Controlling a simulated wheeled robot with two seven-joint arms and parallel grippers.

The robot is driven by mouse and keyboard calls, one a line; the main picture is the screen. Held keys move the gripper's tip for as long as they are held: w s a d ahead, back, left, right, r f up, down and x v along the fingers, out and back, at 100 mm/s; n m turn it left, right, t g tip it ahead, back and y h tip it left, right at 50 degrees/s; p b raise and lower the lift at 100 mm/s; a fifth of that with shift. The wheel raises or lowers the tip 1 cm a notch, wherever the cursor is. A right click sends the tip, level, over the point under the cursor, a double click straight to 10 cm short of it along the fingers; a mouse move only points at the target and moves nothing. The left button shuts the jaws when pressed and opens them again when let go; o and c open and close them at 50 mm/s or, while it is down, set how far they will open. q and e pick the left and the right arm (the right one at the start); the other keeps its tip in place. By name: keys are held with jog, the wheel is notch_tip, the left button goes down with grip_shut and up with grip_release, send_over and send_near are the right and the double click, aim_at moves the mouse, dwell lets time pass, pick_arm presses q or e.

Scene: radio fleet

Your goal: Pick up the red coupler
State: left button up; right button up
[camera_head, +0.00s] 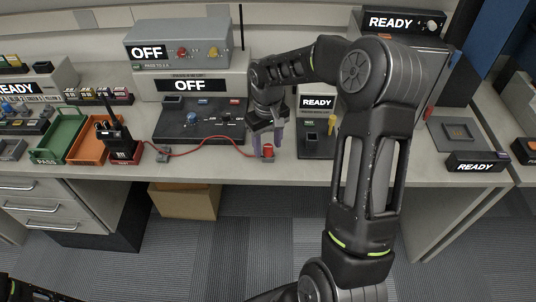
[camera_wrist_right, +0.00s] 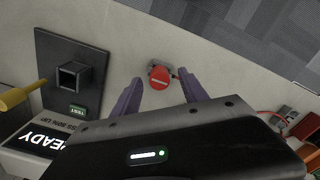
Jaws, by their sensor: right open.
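The red coupler (camera_head: 267,151) stands on a small grey base near the front edge of the bench, with a red cable running left from it. In the right wrist view the coupler (camera_wrist_right: 159,79) shows its round red top with a pale bar. My right gripper (camera_head: 267,144) is open, its purple fingers pointing down at the coupler. In the wrist view the fingertips of the right gripper (camera_wrist_right: 161,76) lie on either side of the coupler. Whether they touch it I cannot tell. My left gripper is out of view.
A handheld radio (camera_head: 119,142) stands left, beside an orange tray (camera_head: 86,140) and a green tray (camera_head: 58,137). A dark panel (camera_head: 201,122) lies behind the cable. A READY tester (camera_head: 316,130) with a square socket (camera_wrist_right: 74,76) stands right of the coupler.

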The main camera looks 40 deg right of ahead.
dwell(0.5)
grip_shut()
dwell(0.3)
dwell(0.4)
